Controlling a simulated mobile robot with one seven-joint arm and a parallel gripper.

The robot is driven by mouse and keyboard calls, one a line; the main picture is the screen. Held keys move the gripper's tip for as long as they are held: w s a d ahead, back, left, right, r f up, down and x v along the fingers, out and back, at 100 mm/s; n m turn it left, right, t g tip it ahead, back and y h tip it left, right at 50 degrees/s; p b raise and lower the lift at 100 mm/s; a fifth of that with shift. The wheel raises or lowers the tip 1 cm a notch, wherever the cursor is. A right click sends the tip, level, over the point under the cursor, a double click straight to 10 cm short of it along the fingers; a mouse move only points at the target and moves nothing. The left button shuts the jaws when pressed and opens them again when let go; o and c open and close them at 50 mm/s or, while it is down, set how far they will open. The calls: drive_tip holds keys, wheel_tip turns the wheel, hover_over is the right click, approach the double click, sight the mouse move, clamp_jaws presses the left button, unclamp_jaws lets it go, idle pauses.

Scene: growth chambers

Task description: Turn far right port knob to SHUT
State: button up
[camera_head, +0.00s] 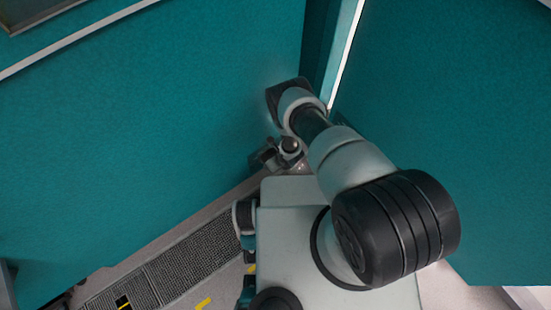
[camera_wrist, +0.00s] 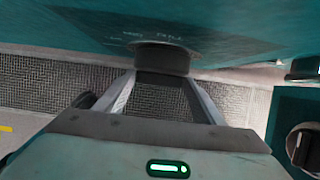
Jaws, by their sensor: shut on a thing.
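The dark round knob (camera_wrist: 162,58) sticks out from a teal panel (camera_wrist: 75,25) in the upper middle of the wrist view. My gripper (camera_wrist: 162,76) is shut on the knob, with one finger on each side of it. Faint lettering lies on the panel just above the knob, too blurred to read, so I cannot tell the knob's setting. In the head view my gripper (camera_head: 264,158) is low against the teal wall (camera_head: 150,130), and the knob is hidden there.
A dark grated floor strip (camera_head: 195,255) runs along the foot of the wall. A second teal wall (camera_head: 450,110) stands close on the right, with a bright vertical strip (camera_head: 345,55) at the corner. The arm is in a tight corner.

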drive_tip(key=shift+w+a+r, duration=0.1)
drive_tip(key=shift+w+a, duration=0.1)
drive_tip(key=o, duration=0.9)
drive_tip(key=shift+s+d, duration=0.1)
drive_tip(key=p+v, duration=0.4)
drive_tip(key=v, duration=1.3)
drive_tip(key=shift+s, duration=0.2)
